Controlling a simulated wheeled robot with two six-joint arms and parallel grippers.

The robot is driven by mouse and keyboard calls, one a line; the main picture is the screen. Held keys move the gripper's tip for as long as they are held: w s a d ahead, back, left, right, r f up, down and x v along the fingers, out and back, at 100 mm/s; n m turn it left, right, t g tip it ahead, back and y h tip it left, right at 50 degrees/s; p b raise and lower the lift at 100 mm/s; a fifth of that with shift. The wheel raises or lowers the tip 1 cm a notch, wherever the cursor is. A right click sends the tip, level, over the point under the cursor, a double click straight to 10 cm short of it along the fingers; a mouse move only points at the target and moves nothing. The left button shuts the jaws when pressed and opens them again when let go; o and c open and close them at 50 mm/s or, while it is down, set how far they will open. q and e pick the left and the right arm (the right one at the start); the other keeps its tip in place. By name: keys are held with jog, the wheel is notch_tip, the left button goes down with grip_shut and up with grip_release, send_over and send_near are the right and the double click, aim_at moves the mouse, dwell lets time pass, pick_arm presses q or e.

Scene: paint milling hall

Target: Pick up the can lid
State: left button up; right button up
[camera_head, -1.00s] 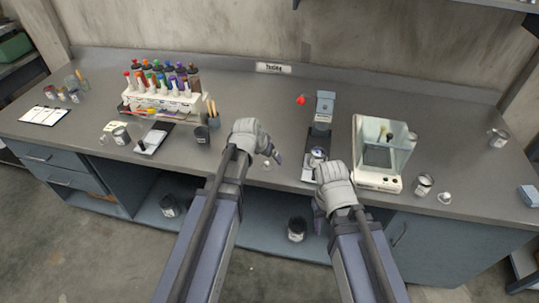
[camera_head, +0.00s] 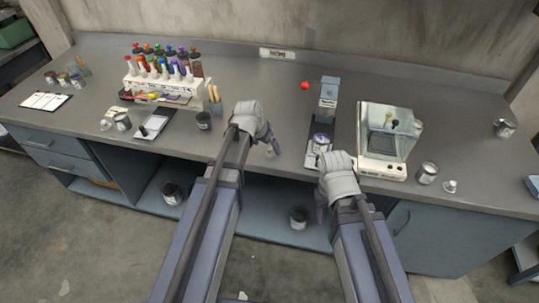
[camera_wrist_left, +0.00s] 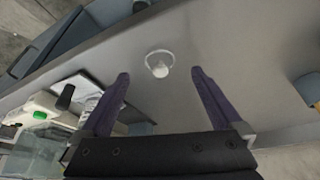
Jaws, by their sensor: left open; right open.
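A small pale round piece, apparently the can lid (camera_wrist_left: 159,63), lies flat on the grey bench, with a whitish spot in a thin ring. It lies between and just beyond the fingertips of my left gripper (camera_wrist_left: 160,73), apart from both. In the head view my left gripper (camera_head: 272,147) is over the front of the bench, open and empty, and mostly hides the lid. Another small whitish piece (camera_head: 450,186) lies at the right; I cannot tell what it is. My right gripper (camera_head: 322,205) is open by the bench's front edge, its fingers partly hidden.
A grey upright device (camera_head: 327,95) stands behind my right gripper. A glass-sided balance (camera_head: 382,170) and a small can (camera_head: 428,173) stand to its right. A dark cup (camera_head: 203,120) and a bottle rack (camera_head: 165,90) are on the left.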

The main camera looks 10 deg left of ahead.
aim_at(269, 149)
pick_arm(q)
jog(key=b+x, duration=0.3)
jog(key=x, duration=0.1)
jog(key=shift+w+f, duration=0.1)
jog(key=shift+w, duration=0.05)
jog(key=c, duration=1.4)
